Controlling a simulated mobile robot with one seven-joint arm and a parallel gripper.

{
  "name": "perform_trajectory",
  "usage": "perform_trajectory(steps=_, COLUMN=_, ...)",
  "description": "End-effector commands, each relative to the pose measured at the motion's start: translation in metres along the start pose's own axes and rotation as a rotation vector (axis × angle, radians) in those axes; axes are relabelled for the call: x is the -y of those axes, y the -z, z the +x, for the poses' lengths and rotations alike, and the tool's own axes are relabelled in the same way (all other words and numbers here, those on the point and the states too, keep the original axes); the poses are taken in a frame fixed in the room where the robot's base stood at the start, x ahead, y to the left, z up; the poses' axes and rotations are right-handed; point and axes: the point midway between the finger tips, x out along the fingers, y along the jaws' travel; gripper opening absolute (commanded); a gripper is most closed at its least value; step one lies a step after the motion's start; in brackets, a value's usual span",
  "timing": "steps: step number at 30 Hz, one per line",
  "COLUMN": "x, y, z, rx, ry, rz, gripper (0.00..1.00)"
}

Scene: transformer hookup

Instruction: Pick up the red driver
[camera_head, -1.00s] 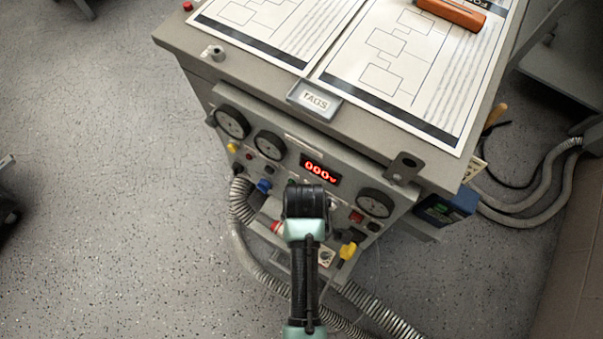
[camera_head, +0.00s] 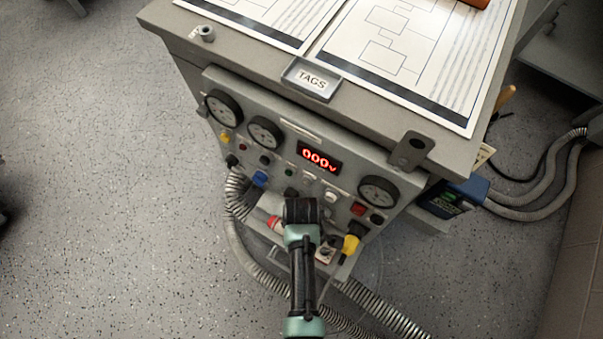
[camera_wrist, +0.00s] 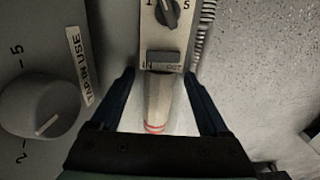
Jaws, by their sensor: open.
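No red driver can be made out for certain. A pale, tapered rod with red bands (camera_wrist: 156,124) lies between my gripper's fingers in the wrist view; I cannot tell whether it is the driver or whether the fingers touch it. My gripper (camera_wrist: 158,73) is open, with one dark blue finger on each side of the rod. In the head view my arm stands in front of the grey panel (camera_head: 225,152) and hides the fingertips. A small red part (camera_head: 275,223) shows just left of my wrist, low on the panel.
The cabinet top (camera_head: 160,15) carries printed sheets (camera_head: 415,60) and a TAGS tray (camera_head: 311,79). The panel has gauges (camera_head: 378,191) and a yellow-handled part (camera_head: 351,244). Ribbed hoses (camera_head: 385,310) run below. A labelled knob (camera_wrist: 40,108) sits left in the wrist view.

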Motion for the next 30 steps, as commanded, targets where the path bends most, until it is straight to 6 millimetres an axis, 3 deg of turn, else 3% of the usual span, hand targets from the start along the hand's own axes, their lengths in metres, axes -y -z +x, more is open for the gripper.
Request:
perform_trajectory(steps=5, x=-0.0002, y=0.0001, z=-0.0008, rx=0.000, ry=0.000, rz=0.000, gripper=0.75)
perform_trajectory(steps=15, x=-0.0001, y=0.0001, z=-0.0009, rx=0.000, ry=0.000, rz=0.000, gripper=0.14)
perform_trajectory(steps=18, x=0.0000, y=0.0001, z=-0.0009, rx=0.000, ry=0.000, rz=0.000, gripper=0.00)
perform_trajectory(steps=30, x=-0.0006, y=0.0006, z=-0.0025, rx=-0.001, ry=-0.002, rz=0.000, gripper=0.00)
